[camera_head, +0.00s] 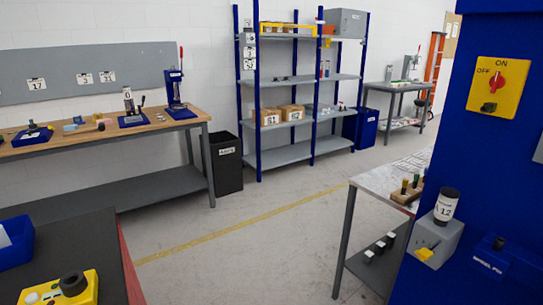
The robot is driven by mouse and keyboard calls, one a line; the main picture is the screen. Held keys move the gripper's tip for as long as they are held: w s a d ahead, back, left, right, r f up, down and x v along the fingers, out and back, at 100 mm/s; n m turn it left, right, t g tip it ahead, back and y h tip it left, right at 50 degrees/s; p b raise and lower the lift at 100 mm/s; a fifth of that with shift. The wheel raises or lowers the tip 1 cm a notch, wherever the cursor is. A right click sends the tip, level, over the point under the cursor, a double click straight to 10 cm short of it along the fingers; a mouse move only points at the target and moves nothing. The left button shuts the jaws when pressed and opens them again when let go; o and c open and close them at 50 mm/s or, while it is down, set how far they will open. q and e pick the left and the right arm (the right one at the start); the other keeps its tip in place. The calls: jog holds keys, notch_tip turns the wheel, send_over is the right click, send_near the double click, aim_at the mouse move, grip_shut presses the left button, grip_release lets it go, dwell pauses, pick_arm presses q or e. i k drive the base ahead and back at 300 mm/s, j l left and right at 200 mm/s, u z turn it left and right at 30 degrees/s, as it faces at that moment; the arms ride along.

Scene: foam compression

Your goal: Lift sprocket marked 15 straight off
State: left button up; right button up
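I cannot make out a sprocket marked 15 in the head view. Neither of my grippers is in view. A black-topped cylinder (446,206) with a white label that seems to read 12 stands on a grey box (434,241) with a yellow knob at the right. Small items on the far wooden bench (60,143) are too small to identify surely.
A dark table (75,245) at lower left bears a blue bin (15,243) and a yellow control box (60,290). A blue panel with a yellow ON/OFF switch (497,86) blocks the right. Shelves (287,155) and a black bin (226,163) stand behind. The middle floor is clear.

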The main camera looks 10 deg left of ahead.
aim_at(33, 127)
jog(key=i+l+z, duration=0.1)
jog(key=z, duration=1.55)
jog(key=i+j+z, duration=0.1)
jog(key=z, duration=0.4)
jog(key=j+z, duration=0.1)
jog(key=z, duration=0.35)
jog(key=i+j+z, duration=0.1)
jog(key=z, duration=0.4)
jog(key=i+j+u, duration=0.15)
jog(key=j, duration=0.9)
jog(key=j+u, duration=0.25)
jog(key=j, duration=0.25)
jog(key=j+u, duration=0.25)
jog(key=j, duration=0.2)
jog(key=j+u, duration=0.25)
jog(key=j, duration=0.25)
jog(key=j+u, duration=0.25)
jog(key=j, duration=0.25)
jog(key=j+u, duration=0.25)
jog(key=j, duration=1.25)
jog(key=j+u, duration=0.2)
jog(key=j, duration=1.3)
